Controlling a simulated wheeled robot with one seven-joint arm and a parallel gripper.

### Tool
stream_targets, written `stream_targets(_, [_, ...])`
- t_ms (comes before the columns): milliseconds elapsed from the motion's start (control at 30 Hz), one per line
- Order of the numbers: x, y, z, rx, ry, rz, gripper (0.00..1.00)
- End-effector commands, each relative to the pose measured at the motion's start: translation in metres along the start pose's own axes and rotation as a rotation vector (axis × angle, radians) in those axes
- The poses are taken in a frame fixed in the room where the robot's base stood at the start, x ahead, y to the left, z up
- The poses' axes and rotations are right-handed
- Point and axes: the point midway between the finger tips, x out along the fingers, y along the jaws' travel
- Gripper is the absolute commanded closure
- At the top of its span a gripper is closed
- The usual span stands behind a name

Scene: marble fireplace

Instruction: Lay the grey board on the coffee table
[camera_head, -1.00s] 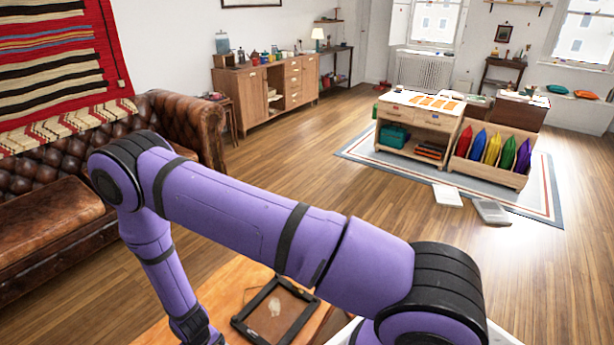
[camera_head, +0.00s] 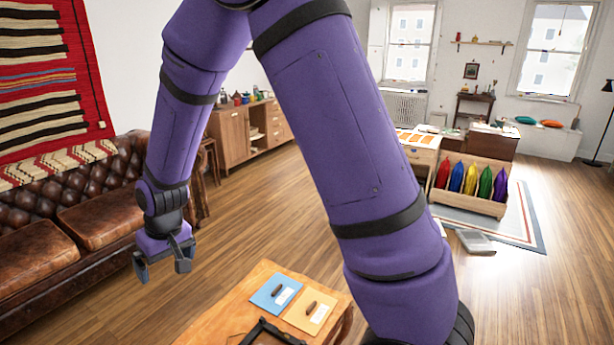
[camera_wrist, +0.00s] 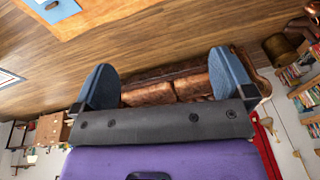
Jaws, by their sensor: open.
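The coffee table (camera_head: 222,320) is wooden and stands at the bottom of the head view, partly cut off by the lower edge. A flat grey board (camera_head: 475,241) lies on the floor at the right, near the rug and beyond my arm. My gripper (camera_head: 163,270) is open and empty, pointing down in the air in front of the sofa, left of the coffee table and far from the board. In the wrist view both fingers stand apart with nothing between them. A corner of the coffee table (camera_wrist: 115,10) shows at that view's top.
On the coffee table are a blue card (camera_head: 276,293), a yellow card (camera_head: 310,311) and a black frame (camera_head: 268,332). A leather sofa (camera_head: 95,220) stands left. A wooden rack (camera_head: 465,205) with several coloured cushion-like items stands behind the board. Floor between sofa and table is clear.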

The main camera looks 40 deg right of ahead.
Motion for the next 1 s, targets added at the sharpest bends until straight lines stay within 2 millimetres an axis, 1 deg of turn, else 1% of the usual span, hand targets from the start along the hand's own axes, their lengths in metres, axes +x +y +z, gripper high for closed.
stream_targets(33, [-0.022,0.006,0.002,0.006,0.018,0.001,0.00])
stream_targets(200, [-0.086,0.024,0.016,0.022,0.056,0.008,0.00])
stream_targets(267, [-0.106,0.030,0.024,0.028,0.068,0.012,0.00])
stream_targets(300, [-0.120,0.034,0.029,0.033,0.078,0.015,0.00])
stream_targets(367, [-0.140,0.040,0.039,0.038,0.090,0.020,0.00])
stream_targets(400, [-0.152,0.044,0.046,0.042,0.100,0.023,0.00])
stream_targets(500, [-0.182,0.052,0.064,0.054,0.121,0.033,0.00])
stream_targets(667, [-0.224,0.065,0.098,0.072,0.157,0.052,0.00])
stream_targets(800, [-0.255,0.073,0.132,0.090,0.187,0.070,0.00])
stream_targets(1000, [-0.288,0.082,0.184,0.117,0.227,0.102,0.00])
